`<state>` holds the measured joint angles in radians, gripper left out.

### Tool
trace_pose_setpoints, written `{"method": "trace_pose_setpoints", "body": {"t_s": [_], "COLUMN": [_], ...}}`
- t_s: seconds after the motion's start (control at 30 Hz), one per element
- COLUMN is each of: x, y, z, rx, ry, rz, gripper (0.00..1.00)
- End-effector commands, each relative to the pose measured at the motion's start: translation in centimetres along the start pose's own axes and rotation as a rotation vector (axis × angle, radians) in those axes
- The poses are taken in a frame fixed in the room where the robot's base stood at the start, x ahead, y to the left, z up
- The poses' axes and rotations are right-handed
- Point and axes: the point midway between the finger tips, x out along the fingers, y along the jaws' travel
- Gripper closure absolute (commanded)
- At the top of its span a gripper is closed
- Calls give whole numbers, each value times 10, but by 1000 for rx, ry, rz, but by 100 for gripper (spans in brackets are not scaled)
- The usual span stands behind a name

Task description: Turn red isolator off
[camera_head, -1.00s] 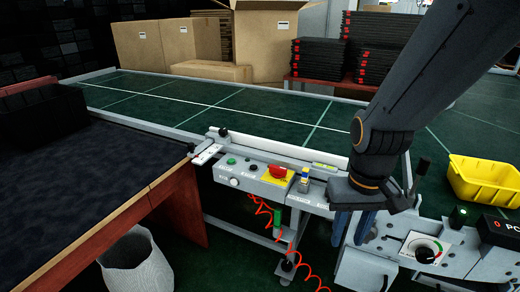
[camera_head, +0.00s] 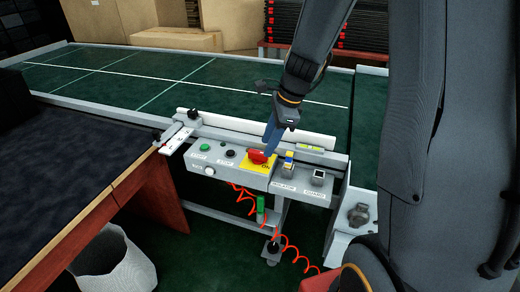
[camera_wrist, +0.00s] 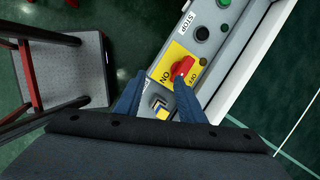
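The red isolator (camera_head: 258,157) is a rotary knob on a yellow plate (camera_head: 246,166) on the grey control panel. In the wrist view the red knob (camera_wrist: 183,68) lies just beyond the tip of the right-hand finger, with "ON" and "OFF" printed on the plate. I cannot tell for sure which label the knob points to. My gripper (camera_head: 271,139) has blue fingers, pointing down over the knob in the head view. In the wrist view my gripper (camera_wrist: 160,83) is open, its fingers apart with nothing held. Contact with the knob cannot be told.
A green button (camera_head: 204,147) and a black button (camera_head: 230,153) sit left of the isolator. The green conveyor (camera_head: 200,80) lies behind; a dark table (camera_head: 60,160) stands left.

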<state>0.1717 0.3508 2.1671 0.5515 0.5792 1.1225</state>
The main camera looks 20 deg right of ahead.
Motion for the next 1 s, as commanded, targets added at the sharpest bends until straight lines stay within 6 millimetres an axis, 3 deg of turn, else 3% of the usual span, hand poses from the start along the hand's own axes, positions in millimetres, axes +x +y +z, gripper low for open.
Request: {"method": "trace_pose_setpoints", "body": {"t_s": [0.1, 0.27, 0.73, 1.0], "x": [7, 12, 72, 88], "y": [-30, -48, -53, -54], "z": [-7, -10, -7, -6], "rx": [258, 424, 443, 441], "ry": [-41, -72, -74, -74], "rz": [-28, -43, -44, -45], "gripper": [64, 64, 64, 64]}}
